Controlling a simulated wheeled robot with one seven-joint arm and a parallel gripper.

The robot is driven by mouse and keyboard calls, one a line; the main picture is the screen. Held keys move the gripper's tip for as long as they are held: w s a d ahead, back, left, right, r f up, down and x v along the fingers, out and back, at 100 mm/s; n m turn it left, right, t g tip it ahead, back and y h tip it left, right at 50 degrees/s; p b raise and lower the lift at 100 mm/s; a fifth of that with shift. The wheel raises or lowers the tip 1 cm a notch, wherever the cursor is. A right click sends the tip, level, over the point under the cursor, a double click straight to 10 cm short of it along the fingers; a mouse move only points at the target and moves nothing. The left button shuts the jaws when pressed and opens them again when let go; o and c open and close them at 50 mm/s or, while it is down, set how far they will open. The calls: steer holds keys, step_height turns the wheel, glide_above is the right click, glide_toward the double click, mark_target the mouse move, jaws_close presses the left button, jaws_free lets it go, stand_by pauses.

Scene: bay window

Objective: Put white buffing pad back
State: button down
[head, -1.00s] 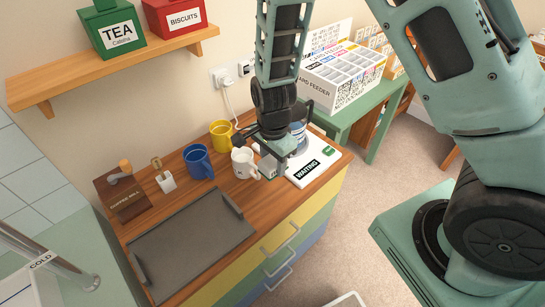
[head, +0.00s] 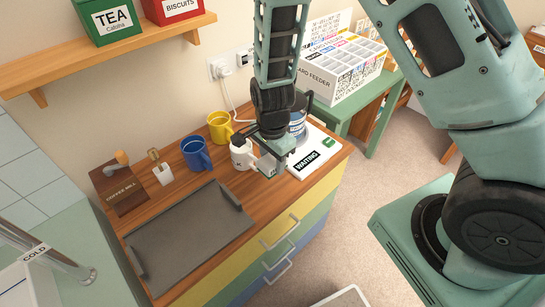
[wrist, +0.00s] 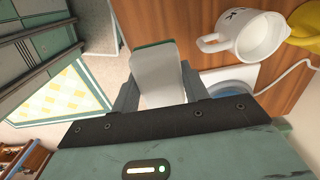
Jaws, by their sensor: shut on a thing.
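My gripper (wrist: 158,92) is shut on a pale white block with a green edge, which looks like the white buffing pad (wrist: 158,72). The pad shows only as a small pale patch there. Whether it touches the counter I cannot tell.
A yellow mug (head: 219,126) and a blue mug (head: 195,153) stand left of the white mug. A grey tray (head: 190,240) lies at the front left. A white card feeder box (head: 341,68) stands on the green table.

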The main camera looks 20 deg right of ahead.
mark_target(272, 190)
steer(key=shift+f+b, duration=3.25)
steer(key=shift+f, duration=1.85)
steer(key=shift+f, duration=0.3)
steer(key=c, duration=0.7)
jaws_free()
steer(key=shift+o, duration=0.2)
steer(key=shift+r, duration=0.15)
step_height(272, 190, up, 17)
steer(key=shift+r+p, duration=0.1)
steer(key=shift+p, duration=0.95)
steer(key=s+a+r+n, duration=0.3)
steer(key=s+r+n, duration=0.2)
steer(key=s+n, duration=0.5)
steer(key=s+a+r+n, duration=0.3)
steer(key=s+r+n, duration=0.1)
steer(key=s+n, duration=0.6)
steer(key=shift+r+n+y, duration=0.3)
steer(key=shift+r+n, duration=0.1)
steer(key=shift+n, duration=0.7)
